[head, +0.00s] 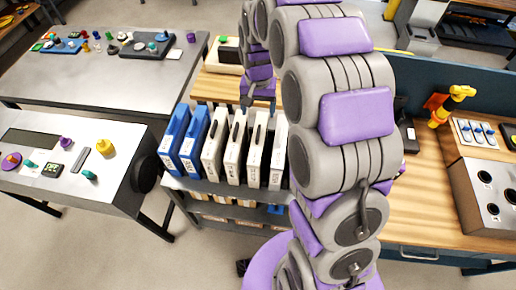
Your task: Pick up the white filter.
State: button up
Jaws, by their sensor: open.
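Several slim white filter-like blocks stand upright in a row on a grey rack (232,190), each with a dark slot and a small label. One white block (214,146) stands next to the blue ones, another white block (236,147) is in the middle, and a third white block (256,150) is right of it. The rightmost white block (279,150) is partly hidden by my arm. I cannot tell which one is the white filter. My gripper (259,101) is small in view, above and behind the row, open and apart from the blocks.
Two blue blocks (183,140) stand at the row's left end. A white console (75,165) with knobs is at left, and a grey table (110,75) with small parts lies behind it. A wooden bench (440,190) with a control box (488,195) is at right.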

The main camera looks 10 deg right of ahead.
aim_at(258, 137)
jog(key=f, duration=0.4)
jog(key=w+f, duration=0.1)
jog(key=f, duration=0.4)
jog(key=w+f+b, duration=0.1)
jog(key=f, duration=0.3)
jog(key=shift+w+f, duration=0.2)
jog(key=shift+f, duration=0.05)
jog(key=f, duration=0.3)
jog(key=f+b, duration=0.1)
jog(key=f, duration=0.1)
jog(key=shift+d+f, duration=0.1)
jog(key=shift+d, duration=0.15)
jog(key=shift+c, duration=0.4)
grip_shut()
